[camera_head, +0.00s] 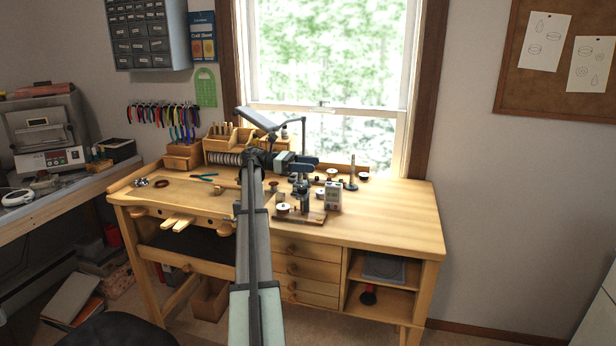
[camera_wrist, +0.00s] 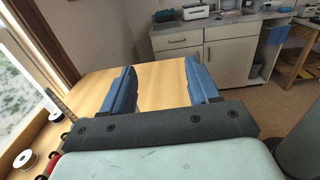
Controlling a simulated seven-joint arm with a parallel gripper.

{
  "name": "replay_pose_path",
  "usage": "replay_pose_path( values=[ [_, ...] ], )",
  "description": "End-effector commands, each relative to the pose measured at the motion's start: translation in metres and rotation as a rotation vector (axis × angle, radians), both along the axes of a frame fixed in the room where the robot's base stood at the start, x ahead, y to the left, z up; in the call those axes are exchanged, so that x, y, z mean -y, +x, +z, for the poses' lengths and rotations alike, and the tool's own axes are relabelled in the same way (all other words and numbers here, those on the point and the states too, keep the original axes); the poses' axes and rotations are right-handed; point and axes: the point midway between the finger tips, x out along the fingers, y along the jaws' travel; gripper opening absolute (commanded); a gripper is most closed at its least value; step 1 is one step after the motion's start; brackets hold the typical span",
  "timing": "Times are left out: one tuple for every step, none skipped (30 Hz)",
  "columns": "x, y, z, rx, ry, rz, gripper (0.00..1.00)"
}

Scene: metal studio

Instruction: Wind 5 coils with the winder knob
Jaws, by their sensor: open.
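A small winder (camera_head: 301,193) stands on a wooden base (camera_head: 312,218) on the workbench, right of my arm. Its knob is too small to make out. A white box with a small display (camera_head: 334,196) stands at the base's right side. A spool (camera_head: 282,208) sits at the base's left. My gripper (camera_head: 306,163) is above and behind the winder, level over the bench and pointing right. In the wrist view its two blue fingers (camera_wrist: 163,82) are wide apart with only bare bench top between them. The winder does not show in the wrist view.
Several spools (camera_head: 332,173) and an upright post (camera_head: 353,172) stand behind the winder; a white spool (camera_wrist: 22,160) shows at the wrist view's left. The right part of the bench top (camera_head: 400,205) is clear. Wooden holders (camera_head: 222,145) and pliers (camera_head: 203,177) are to the left.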

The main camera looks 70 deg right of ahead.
Motion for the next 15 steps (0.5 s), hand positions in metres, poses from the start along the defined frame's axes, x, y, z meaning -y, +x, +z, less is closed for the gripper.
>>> replay_pose_path(
  values=[
    [0.0003,0.0001,0.0043,0.0,0.0,0.0,0.6],
    [0.0002,0.0001,0.0062,0.0,0.0,0.0,0.6],
    [0.0001,0.0001,0.0082,0.0,0.0,0.0,0.6],
    [0.0001,0.0,0.0093,0.0,0.0,0.0,0.6],
    [0.0,0.0,0.01,0.0,0.0,0.0,0.6],
    [-0.0001,0.0,0.0107,0.0,0.0,0.0,0.6],
    [-0.0001,0.0,0.0109,0.0,0.0,0.0,0.6],
    [-0.0001,0.0,0.011,0.0,0.0,0.0,0.6],
    [-0.0002,-0.0001,0.011,0.0,0.0,0.0,0.6],
    [-0.0001,-0.0001,0.0109,0.0,0.0,0.0,0.6],
    [-0.0001,-0.0001,0.0109,0.0,0.0,0.0,0.6],
    [-0.0002,-0.0001,0.0108,0.0,0.0,0.0,0.6],
    [-0.0002,-0.0001,0.0107,0.0,0.0,0.0,0.6],
    [-0.0002,0.0,0.0107,0.0,0.0,0.0,0.6],
    [-0.0003,0.0007,0.0107,0.0,0.0,0.001,0.6]
  ],
)
